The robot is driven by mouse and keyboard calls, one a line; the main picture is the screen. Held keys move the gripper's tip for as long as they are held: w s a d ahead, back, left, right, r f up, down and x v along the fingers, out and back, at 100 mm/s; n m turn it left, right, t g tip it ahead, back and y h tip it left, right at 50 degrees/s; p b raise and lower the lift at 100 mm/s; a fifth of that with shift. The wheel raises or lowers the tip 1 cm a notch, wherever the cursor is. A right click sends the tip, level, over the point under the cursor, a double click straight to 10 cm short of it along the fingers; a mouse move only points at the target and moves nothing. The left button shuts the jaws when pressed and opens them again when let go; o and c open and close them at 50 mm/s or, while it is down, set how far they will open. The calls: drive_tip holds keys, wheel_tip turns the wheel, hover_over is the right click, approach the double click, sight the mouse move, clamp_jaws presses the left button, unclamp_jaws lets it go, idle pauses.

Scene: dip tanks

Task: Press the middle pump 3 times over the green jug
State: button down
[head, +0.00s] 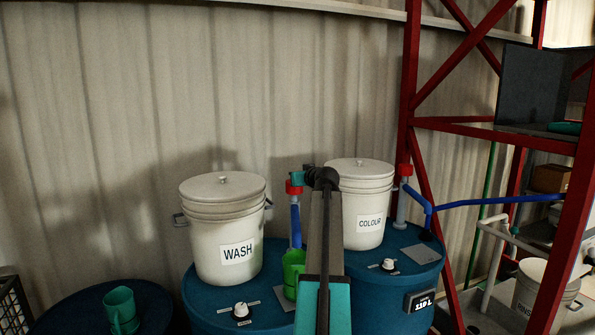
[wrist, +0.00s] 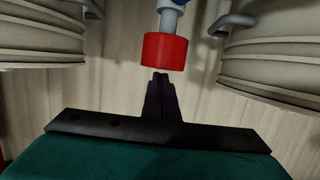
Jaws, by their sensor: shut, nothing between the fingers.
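The middle pump (head: 294,188) has a red cap on a grey-and-blue stem and stands between the WASH and COLOUR buckets. The green jug (head: 292,266) stands below it on a blue drum, partly hidden by my arm. My gripper (head: 297,178) is at the pump's top in the head view. In the wrist view, my gripper (wrist: 160,76) has its dark fingers shut and empty, with the tips close to the red cap (wrist: 163,52). I cannot tell whether they touch it.
The WASH bucket (head: 220,240) stands left of the pump and the COLOUR bucket (head: 364,210) right. Another red-capped pump (head: 404,172) is farther right, beside a red rack (head: 411,80). A teal mug (head: 121,310) stands on the left drum.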

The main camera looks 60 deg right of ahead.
drive_tip(key=shift+f, duration=0.2)
idle(0.3)
drive_tip(key=shift+a+f+b, duration=0.1)
drive_tip(key=shift+f+b, duration=1.8)
drive_tip(key=shift+b, duration=0.05)
drive_tip(key=shift+r, duration=0.5)
wheel_tip(320, 180, up, 4)
drive_tip(key=shift+f+p, duration=0.15)
drive_tip(key=shift+p, duration=0.2)
drive_tip(key=b+v, duration=0.3)
drive_tip(key=v, duration=0.7)
drive_tip(key=shift+s, duration=0.1)
